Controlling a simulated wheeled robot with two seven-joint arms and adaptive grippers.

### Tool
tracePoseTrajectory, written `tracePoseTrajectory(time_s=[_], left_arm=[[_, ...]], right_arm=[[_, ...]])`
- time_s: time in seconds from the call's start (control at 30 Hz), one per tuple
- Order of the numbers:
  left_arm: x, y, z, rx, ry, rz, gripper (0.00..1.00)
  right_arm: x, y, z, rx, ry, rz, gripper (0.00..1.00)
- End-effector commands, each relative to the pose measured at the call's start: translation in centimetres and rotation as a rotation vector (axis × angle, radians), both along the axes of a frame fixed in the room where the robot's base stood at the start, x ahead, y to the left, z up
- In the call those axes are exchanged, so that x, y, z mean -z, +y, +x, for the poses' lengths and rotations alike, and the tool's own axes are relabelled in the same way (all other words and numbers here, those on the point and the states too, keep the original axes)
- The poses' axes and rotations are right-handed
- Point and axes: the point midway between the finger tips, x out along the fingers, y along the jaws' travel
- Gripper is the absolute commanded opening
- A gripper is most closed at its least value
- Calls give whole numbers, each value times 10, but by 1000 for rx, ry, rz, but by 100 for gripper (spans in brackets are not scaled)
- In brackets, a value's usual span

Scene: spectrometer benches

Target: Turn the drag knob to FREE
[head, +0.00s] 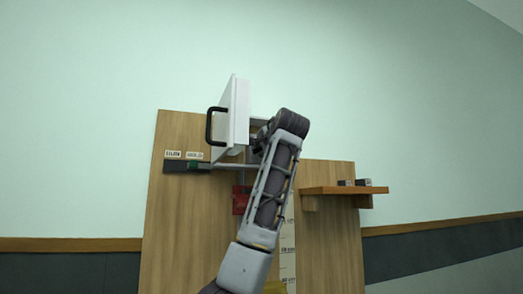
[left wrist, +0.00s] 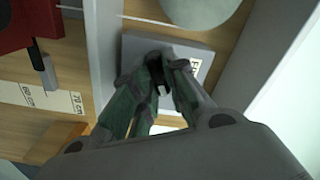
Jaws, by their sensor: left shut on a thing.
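My left gripper (left wrist: 160,88) is shut on the drag knob (left wrist: 156,66), a small dark piece mostly hidden between the fingertips. The knob sits in front of a grey plate (left wrist: 180,46). A white label (left wrist: 196,66) at the plate's right is mostly cut off from reading, so I cannot tell the knob's setting. In the head view the left gripper (head: 260,140) is partly hidden by its own wrist, beside a white panel (head: 232,120) with a black handle (head: 211,127). The knob cannot be made out there. My right gripper is not in view.
A wooden board (head: 185,220) stands against the wall. It carries a red box (head: 241,199), a dark strip with a green part (head: 193,165) and a height scale (head: 289,245). A wooden shelf (head: 335,191) at right holds small dark blocks. A pale round thing (left wrist: 200,10) is above the plate.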

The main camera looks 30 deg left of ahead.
Motion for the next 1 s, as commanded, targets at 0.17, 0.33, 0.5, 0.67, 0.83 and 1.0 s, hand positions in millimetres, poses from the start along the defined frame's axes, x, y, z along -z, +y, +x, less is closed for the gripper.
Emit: tracePoseTrajectory(time_s=[0.17, 0.33, 0.5, 0.67, 0.83, 1.0], left_arm=[[1, 0, 1, 0, -43, -41, 0], [1, 0, 1, 0, -116, -105, 0], [1, 0, 1, 1, -215, -190, 0], [1, 0, 0, 1, -320, -280, 0], [1, 0, 0, 0, -434, -378, 0], [1, 0, 0, -1, -547, -475, 0]], right_arm=[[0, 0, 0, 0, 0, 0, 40], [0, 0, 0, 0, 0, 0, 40], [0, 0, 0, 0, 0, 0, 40], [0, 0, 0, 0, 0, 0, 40], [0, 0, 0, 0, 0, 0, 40], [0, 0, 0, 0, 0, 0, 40]])
